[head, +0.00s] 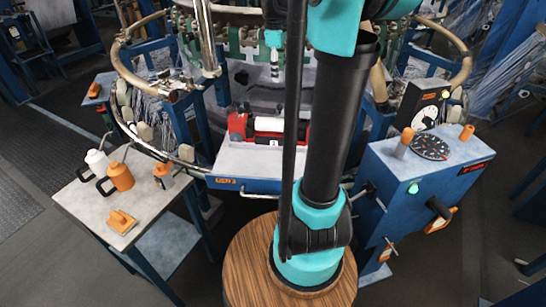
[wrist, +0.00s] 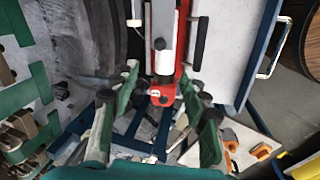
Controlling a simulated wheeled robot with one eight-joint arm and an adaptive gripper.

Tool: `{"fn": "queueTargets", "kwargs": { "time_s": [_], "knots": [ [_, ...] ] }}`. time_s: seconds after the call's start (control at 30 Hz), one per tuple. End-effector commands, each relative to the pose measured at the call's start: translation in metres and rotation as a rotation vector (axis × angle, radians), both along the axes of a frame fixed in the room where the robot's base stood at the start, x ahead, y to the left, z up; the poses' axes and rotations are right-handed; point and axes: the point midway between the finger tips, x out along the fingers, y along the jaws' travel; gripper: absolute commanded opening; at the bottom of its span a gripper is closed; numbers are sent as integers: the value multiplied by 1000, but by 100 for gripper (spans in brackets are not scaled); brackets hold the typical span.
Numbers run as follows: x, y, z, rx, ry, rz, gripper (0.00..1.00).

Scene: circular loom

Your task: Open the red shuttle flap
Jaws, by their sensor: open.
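The red shuttle (head: 237,126) lies on a light grey shelf of the loom in the head view, left of my arm. A white roll (head: 268,125) lies along it. In the wrist view the shuttle's red end (wrist: 163,95) is near the middle, with the white roll (wrist: 163,42) extending upward from it. I cannot tell the flap apart from the shuttle's red body. My gripper (wrist: 164,82) is open in the wrist view, its fingers on either side of the red end. Contact is not clear. In the head view my arm hides part of the shuttle's surroundings.
A blue control box (head: 408,190) with a dial stands at the right. A side table (head: 75,196) at the left holds a white jug, an orange jug and small orange items. The loom's metal ring (head: 122,75) curves around the shelf. A wooden round top (head: 245,270) is in front.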

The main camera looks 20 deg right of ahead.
Motion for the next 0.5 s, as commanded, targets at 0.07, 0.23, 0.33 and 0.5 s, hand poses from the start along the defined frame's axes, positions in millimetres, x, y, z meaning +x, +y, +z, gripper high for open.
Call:
{"fn": "queueTargets", "kwargs": {
  "time_s": [0.07, 0.23, 0.33, 0.5],
  "knots": [
    [-3, 1, 11, 0, 0, 0, 46],
    [-15, 10, -5, 18, -23, -68, 46],
    [-24, 16, -17, 30, -38, -114, 46],
    [-41, 26, -39, 54, -64, -203, 46]
  ]
}}
